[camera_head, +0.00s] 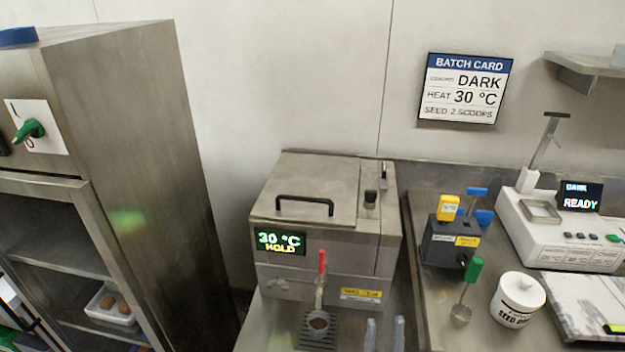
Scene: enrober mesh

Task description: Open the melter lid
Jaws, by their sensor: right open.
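The melter (345,268) is a steel box in the middle of the view, with a display (280,242) reading 30 °C HOLD. Its lid (315,180) lies flat and closed on top, with a black bar handle (304,203) along the front part. The two pale fingertips of my right gripper (384,335) show at the bottom edge, in front of the melter's lower right. They are apart with nothing between them, well below the handle. The rest of that gripper is out of frame. My left gripper is not in view.
A red-handled tap (321,265) stands up at the melter's front above a drip grate. A steel cabinet (150,190) is at left. The right counter holds a white seed pot (517,300), a green-handled scoop (470,275), a dark holder (448,245) and a white machine (560,245).

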